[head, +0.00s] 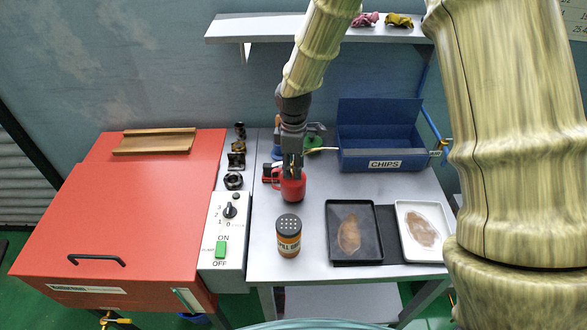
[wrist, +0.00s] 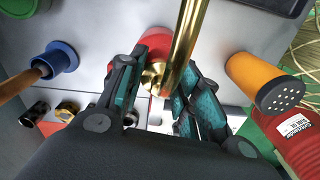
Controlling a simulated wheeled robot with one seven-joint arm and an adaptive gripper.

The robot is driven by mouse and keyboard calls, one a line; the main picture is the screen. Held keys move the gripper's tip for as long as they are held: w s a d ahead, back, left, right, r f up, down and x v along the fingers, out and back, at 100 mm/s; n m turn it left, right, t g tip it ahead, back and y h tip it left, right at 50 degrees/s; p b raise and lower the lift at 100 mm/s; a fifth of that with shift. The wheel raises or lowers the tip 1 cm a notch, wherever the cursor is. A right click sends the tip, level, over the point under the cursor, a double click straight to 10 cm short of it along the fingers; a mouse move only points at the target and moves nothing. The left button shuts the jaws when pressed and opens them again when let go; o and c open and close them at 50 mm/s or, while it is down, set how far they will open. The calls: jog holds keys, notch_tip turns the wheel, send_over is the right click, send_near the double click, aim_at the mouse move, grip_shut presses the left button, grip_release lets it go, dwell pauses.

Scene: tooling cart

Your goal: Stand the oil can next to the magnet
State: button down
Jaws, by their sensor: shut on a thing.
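The oil can is red with a brass spout. In the head view its red body (head: 291,188) is directly under my gripper (head: 292,170). In the wrist view the brass spout (wrist: 186,45) rises between the two fingers of my gripper (wrist: 160,95), which is shut on the can's upper part. The can looks upright; I cannot tell whether its base touches the table. A small red and dark piece (head: 268,174), perhaps the magnet, lies just left of the can. It is partly hidden by the gripper in the wrist view.
An orange shaker (head: 288,240) stands in front of the can. A black tray (head: 340,258) and a white tray (head: 415,254) lie to the right. A blue chips bin (head: 350,160) is behind right. A switch box (head: 217,252) and red cabinet (head: 130,215) are left.

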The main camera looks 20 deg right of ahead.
jog(key=shift+f, duration=1)
jog(key=shift+f, duration=0.2)
jog(key=c, duration=1)
grip_release()
jog(key=shift+r, duration=0.15)
jog(key=shift+w+r+b, duration=0.15)
jog(key=shift+r+b, duration=1.6)
jog(key=shift+r, duration=4.3)
